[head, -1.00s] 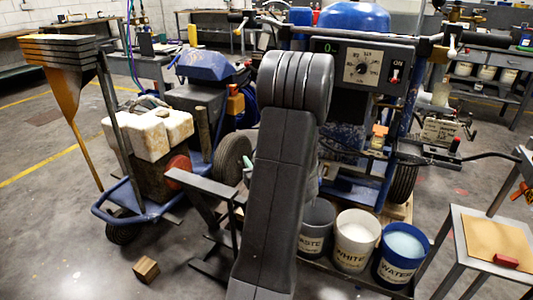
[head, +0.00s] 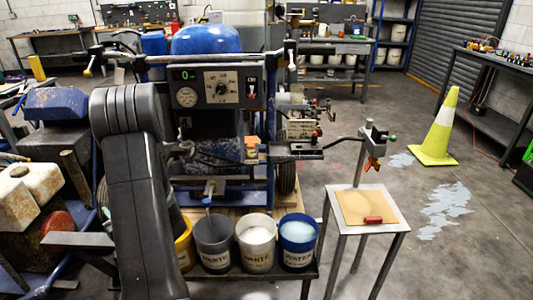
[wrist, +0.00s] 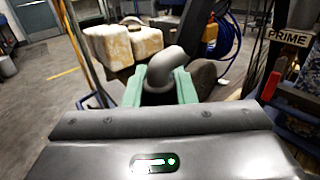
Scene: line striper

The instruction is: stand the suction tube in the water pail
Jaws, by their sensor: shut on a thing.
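In the wrist view my gripper (wrist: 160,92), with green fingers, is shut on a grey bent tube (wrist: 166,64), which looks like the suction tube. Its lower end is hidden. In the head view my arm's dark links hide the gripper and the tube. The water pail (head: 298,245) is blue, labelled WATER and holds pale liquid. It stands at the right end of a row of pails, to the right of my arm. No tube stands in it.
A white pail (head: 256,248), a grey waste pail (head: 213,247) with a rod in it, and a yellow pail (head: 184,250) stand left of the water pail. The striper (head: 220,90) rises behind. A small metal table (head: 366,228) stands to the right. A cone (head: 437,130) is farther right.

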